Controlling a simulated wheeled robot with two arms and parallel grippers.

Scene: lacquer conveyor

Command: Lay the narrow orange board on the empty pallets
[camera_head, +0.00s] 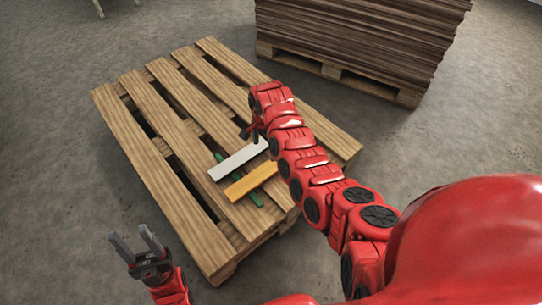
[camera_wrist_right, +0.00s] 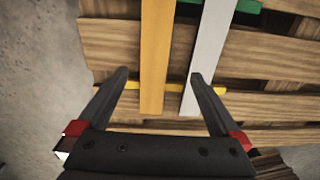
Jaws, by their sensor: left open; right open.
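The narrow orange board (camera_head: 250,182) lies on the wooden pallet (camera_head: 150,120), partly hidden by my right arm in the head view. In the right wrist view the orange board (camera_wrist_right: 156,50) runs up between the fingers of my right gripper (camera_wrist_right: 158,76), which is open and not closed on it. My left gripper (camera_head: 134,246) is open and empty, left of the pallet's near corner.
A white board (camera_head: 238,160) lies beside the orange one, close to the right finger in the wrist view. A green strip (camera_head: 255,198) and a yellow strip (camera_wrist_right: 188,87) run crosswise beneath the boards. A tall stack of brown sheets (camera_head: 360,30) stands on another pallet (camera_head: 345,77) behind.

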